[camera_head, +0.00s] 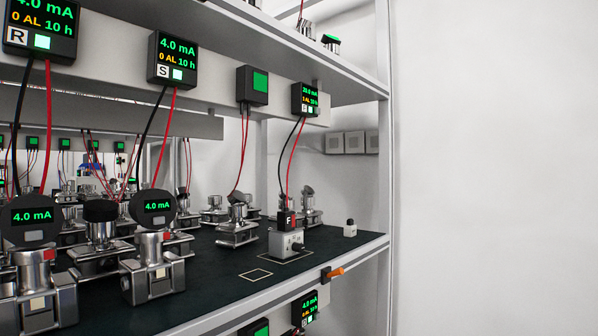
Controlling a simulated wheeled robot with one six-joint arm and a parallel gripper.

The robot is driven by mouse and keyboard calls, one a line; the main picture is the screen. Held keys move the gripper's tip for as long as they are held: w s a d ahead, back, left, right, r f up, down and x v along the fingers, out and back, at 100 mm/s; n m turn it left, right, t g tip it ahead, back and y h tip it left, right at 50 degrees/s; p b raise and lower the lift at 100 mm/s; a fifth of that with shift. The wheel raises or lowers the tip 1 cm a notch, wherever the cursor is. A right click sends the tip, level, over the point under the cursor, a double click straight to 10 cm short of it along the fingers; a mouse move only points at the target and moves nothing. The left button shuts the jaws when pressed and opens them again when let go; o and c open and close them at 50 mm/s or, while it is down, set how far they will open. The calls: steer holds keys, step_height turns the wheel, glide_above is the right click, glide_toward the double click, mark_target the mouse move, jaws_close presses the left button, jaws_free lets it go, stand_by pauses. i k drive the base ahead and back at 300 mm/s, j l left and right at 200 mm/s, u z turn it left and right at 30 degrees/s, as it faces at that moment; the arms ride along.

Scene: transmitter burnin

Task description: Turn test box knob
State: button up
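A small light-grey box (283,244), which looks like the test box, sits on the dark shelf mat right of centre. A dark round knob (298,247) shows on its right side. A black block marked F (285,221) with a red part stands on top of it. A black and a red wire run from above down to this block. The knob's pointer or setting is too small to read. My gripper is not in view.
Several metal transmitters (150,265) stand on the mat (215,285) to the left and behind. A small pale item (350,229) stands right of the box. A post (384,150) bounds the rack's right side.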

mark_target(297, 248)
steer(key=i+u, duration=0.1)
steer(key=u, duration=0.3)
steer(key=i+l+u, duration=0.1)
steer(key=u, duration=0.3)
steer(key=l+u, duration=0.2)
steer(key=u, duration=0.25)
steer(key=i+l+u, duration=0.1)
steer(key=l, duration=0.35)
steer(key=i+l+u, duration=0.15)
steer(key=l, duration=0.3)
steer(key=i+l+u, duration=0.1)
steer(key=l, duration=0.4)
steer(key=i+l+u, duration=0.15)
steer(key=l, duration=0.35)
steer(key=i, duration=0.05)
